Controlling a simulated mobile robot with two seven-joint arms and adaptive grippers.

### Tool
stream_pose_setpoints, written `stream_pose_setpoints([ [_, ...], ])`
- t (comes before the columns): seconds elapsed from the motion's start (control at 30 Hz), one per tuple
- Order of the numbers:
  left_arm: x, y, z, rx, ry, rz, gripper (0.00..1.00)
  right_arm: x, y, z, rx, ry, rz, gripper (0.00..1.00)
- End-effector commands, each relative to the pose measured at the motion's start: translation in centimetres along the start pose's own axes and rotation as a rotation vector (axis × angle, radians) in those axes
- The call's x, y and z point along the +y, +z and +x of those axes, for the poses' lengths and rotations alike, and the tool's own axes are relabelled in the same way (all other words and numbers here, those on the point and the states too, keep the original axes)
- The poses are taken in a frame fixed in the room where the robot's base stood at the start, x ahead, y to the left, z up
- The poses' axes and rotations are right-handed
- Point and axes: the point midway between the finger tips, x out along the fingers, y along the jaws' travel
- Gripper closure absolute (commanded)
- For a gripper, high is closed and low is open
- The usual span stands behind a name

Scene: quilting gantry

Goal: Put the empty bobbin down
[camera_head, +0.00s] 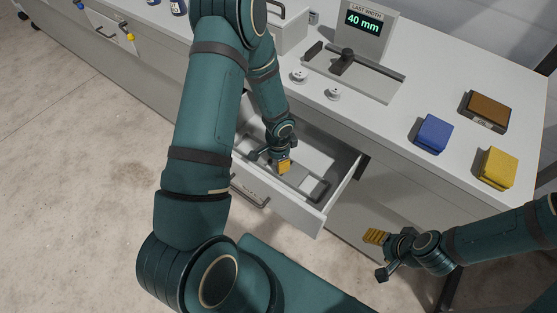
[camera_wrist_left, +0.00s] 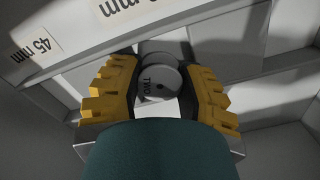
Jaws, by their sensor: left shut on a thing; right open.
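My left gripper (camera_head: 276,162) reaches down into the open drawer (camera_head: 285,205) under the counter. In the left wrist view its yellow fingertips (camera_wrist_left: 160,92) are shut on a grey-white round bobbin (camera_wrist_left: 158,82) with dark lettering that reads "TWO" in part. The drawer's pale floor and walls surround it; I cannot tell whether the bobbin touches the floor. In the head view the bobbin is hidden by the gripper. My right gripper (camera_head: 377,256) is open and empty, in front of the counter to the right of the drawer.
Two small white spools (camera_head: 299,76) (camera_head: 332,94) stand on the counter by a slotted plate. A display (camera_head: 366,22) reads 40 mm. Blue (camera_head: 433,133), yellow (camera_head: 496,167) and brown (camera_head: 486,109) blocks lie at the right. Drawer labels (camera_wrist_left: 36,47) include "45 mm".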

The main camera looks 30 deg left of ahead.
Motion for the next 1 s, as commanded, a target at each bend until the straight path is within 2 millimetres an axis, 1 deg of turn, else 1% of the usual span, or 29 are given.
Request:
stream_pose_setpoints([
  [0.03, 0.0, 0.0, -0.1, 0.000, 0.000, 0.000, 0.53, 0.0, 0.0, -0.1, 0.000, 0.000, 0.000, 0.38],
  [0.07, 0.0, 0.0, -0.1, 0.000, 0.000, 0.000, 0.42, 0.0, 0.0, -0.1, 0.000, 0.000, 0.000, 0.38],
  [0.1, 0.0, 0.0, -0.1, 0.000, 0.000, 0.000, 0.34, 0.0, 0.0, -0.1, 0.000, 0.000, 0.000, 0.38],
  [0.43, 0.0, 0.0, -0.1, 0.000, 0.000, 0.000, 0.34, 0.0, 0.0, -0.1, 0.000, 0.000, 0.000, 0.38],
  [0.57, 0.0, 0.0, -0.6, 0.000, 0.000, 0.000, 0.34, -0.2, 0.0, -0.6, -0.002, 0.000, 0.000, 0.38],
  [0.67, 0.0, 0.0, -1.6, 0.000, 0.000, 0.000, 0.34, -0.6, 0.1, -1.5, -0.006, 0.000, 0.001, 0.38],
  [0.77, -0.1, -0.1, -3.5, 0.003, -0.003, -0.002, 0.34, -0.8, 0.1, -2.0, -0.009, -0.001, 0.001, 0.38],
  [1.0, -0.1, -0.1, -8.8, 0.003, -0.002, -0.002, 0.34, -1.3, 0.3, -3.4, -0.016, -0.001, 0.002, 0.38],
])
